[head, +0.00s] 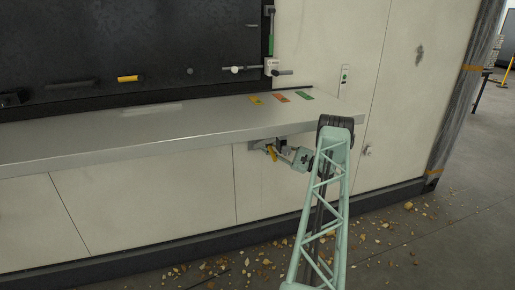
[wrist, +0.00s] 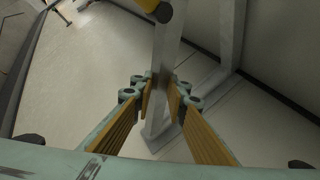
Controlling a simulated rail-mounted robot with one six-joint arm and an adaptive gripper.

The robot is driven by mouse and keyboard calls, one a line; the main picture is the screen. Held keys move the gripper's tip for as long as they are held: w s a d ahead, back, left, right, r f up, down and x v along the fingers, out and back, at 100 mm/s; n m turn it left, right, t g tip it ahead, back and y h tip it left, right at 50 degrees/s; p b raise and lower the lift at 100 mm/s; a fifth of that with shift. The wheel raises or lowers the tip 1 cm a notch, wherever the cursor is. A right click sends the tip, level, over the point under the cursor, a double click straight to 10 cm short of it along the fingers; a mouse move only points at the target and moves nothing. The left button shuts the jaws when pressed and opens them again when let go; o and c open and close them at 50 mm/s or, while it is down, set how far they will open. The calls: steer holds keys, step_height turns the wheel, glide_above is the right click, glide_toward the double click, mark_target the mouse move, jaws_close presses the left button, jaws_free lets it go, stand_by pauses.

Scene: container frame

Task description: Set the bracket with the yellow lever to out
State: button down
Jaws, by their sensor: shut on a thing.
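The bracket (head: 256,145) is a grey metal part under the front edge of the counter. Its yellow lever (head: 271,153) hangs down beside my gripper (head: 283,151). In the wrist view, my gripper (wrist: 161,97) has its orange-padded fingers shut on a flat grey bar of the bracket (wrist: 168,50). The rounded yellow end of the lever (wrist: 165,12) shows at the top of that view, beyond the fingers. Part of the bracket is hidden by my gripper in the head view, so its exact setting cannot be told.
The counter (head: 130,136) overhangs just above my gripper. Yellow, orange and green tags (head: 280,98) lie on its right end. A clamp with a green handle (head: 271,42) stands behind them. Pale cabinet panels (head: 150,195) are behind my gripper, and scraps (head: 380,225) litter the floor.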

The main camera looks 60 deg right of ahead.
steer(key=shift+d+r, duration=0.1)
steer(key=shift+d, duration=0.05)
stand_by(0.3)
steer(key=c, duration=2.5)
jaws_free()
steer(key=shift+c, duration=0.2)
steer(key=shift+w+a, duration=0.2)
steer(key=shift+a, duration=0.05)
